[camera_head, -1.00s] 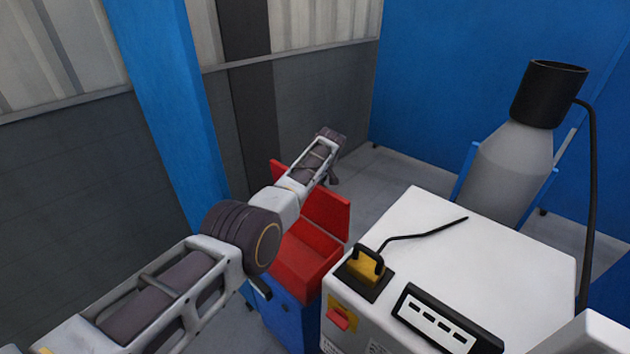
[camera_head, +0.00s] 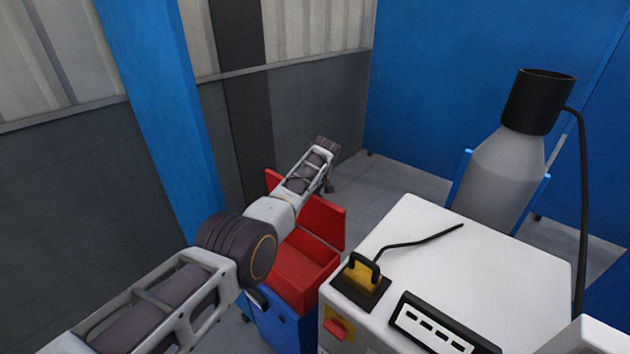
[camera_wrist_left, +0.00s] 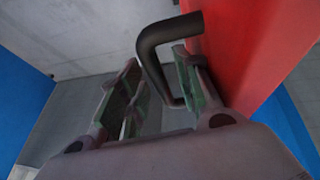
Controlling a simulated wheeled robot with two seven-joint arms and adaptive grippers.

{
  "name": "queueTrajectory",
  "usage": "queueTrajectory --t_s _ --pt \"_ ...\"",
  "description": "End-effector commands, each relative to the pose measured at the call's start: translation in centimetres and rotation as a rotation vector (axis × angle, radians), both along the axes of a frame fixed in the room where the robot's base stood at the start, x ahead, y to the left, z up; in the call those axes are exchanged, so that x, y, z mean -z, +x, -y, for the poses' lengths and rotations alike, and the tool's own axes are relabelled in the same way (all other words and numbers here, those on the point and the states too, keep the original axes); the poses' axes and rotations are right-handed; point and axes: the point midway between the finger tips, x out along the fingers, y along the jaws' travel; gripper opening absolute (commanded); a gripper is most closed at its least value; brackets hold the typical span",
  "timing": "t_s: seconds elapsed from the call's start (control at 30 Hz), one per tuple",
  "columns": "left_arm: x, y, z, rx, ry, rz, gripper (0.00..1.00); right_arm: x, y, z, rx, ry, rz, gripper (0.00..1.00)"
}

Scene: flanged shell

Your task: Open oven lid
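A blue box (camera_head: 278,322) with a red upper part (camera_head: 305,268) stands below and beyond my left arm in the head view. In the left wrist view, a red panel (camera_wrist_left: 262,45) carries a black bent handle (camera_wrist_left: 150,55). My left gripper (camera_wrist_left: 160,95) is open, with its green-padded fingers on either side of the handle's bar. The right finger is close to the bar inside the loop; the left finger stands apart from it. In the head view, my left gripper (camera_head: 328,183) is small, beside the red part's far side, and its fingertips are mostly hidden. My right gripper is out of view.
A white machine (camera_head: 430,235) with a yellow-and-black switch (camera_head: 361,275) stands to the right of the blue box. A grey cylinder with a black top (camera_head: 540,100) stands behind it. A blue post (camera_head: 170,110) and walls border the left and back.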

Motion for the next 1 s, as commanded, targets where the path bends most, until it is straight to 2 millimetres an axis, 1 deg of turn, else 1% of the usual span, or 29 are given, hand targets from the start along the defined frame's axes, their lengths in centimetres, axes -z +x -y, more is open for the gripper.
queueTrajectory --t_s 0.3,0.67,1.0 --pt "-0.9 -0.3 0.3 0.0 0.0 0.0 0.34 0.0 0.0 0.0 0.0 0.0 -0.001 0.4" --pt "-2.4 -0.9 0.6 0.0 -0.001 0.001 0.34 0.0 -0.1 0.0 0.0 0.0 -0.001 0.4" --pt "-4.8 -1.9 1.2 0.001 0.0 0.002 0.34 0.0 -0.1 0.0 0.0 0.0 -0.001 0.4"
